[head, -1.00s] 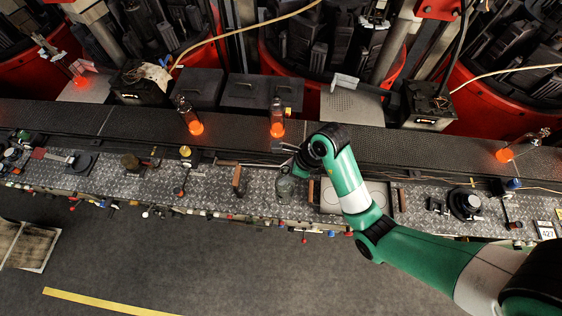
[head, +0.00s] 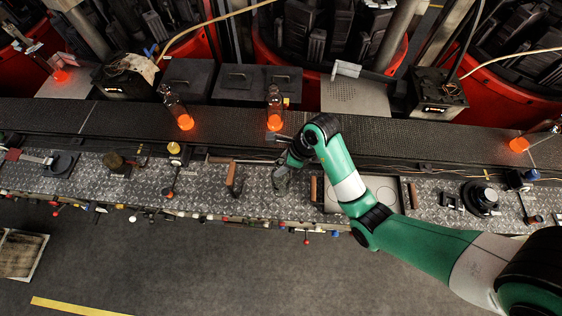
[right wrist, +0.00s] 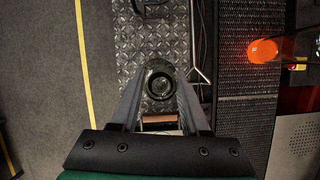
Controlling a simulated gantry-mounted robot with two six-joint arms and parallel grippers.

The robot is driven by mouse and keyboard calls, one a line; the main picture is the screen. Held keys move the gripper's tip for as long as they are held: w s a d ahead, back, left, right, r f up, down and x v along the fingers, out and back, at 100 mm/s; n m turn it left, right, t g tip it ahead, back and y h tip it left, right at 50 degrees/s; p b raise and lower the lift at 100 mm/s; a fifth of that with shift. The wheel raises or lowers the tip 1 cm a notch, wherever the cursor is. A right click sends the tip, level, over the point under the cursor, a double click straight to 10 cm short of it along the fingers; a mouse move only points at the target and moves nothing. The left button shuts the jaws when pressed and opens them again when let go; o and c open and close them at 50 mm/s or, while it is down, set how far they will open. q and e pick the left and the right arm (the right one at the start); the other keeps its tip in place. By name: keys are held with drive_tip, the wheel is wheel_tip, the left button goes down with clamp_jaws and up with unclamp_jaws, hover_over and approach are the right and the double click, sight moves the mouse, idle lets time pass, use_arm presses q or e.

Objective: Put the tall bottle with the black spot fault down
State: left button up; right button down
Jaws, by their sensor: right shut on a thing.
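My right gripper (head: 284,168) is shut on a dark greenish glass bottle (head: 281,182), over the diamond-plate bench in the head view. In the right wrist view the bottle (right wrist: 160,80) sits between the two fingers (right wrist: 160,92), seen end-on from its round top. It looks roughly upright. I cannot tell whether its base touches the plate. No black spot can be made out on it. My left gripper is not in view.
The diamond-plate bench (head: 215,204) has a wooden-handled block (head: 232,176) left of the bottle and a tray with round marks (head: 380,190) to the right. Coloured knobs line the front edge.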

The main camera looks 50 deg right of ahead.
drive_tip(key=shift+w+r, duration=0.1)
drive_tip(key=shift+r, duration=0.1)
drive_tip(key=shift+f, duration=0.15)
drive_tip(key=c, duration=0.8)
unclamp_jaws()
drive_tip(key=shift+f, duration=0.15)
drive_tip(key=shift+c, duration=0.2)
drive_tip(key=o, duration=0.5)
drive_tip(key=shift+c, duration=0.2)
drive_tip(key=shift+r, duration=0.3)
drive_tip(key=p+v, duration=0.9)
drive_tip(key=v, duration=0.3)
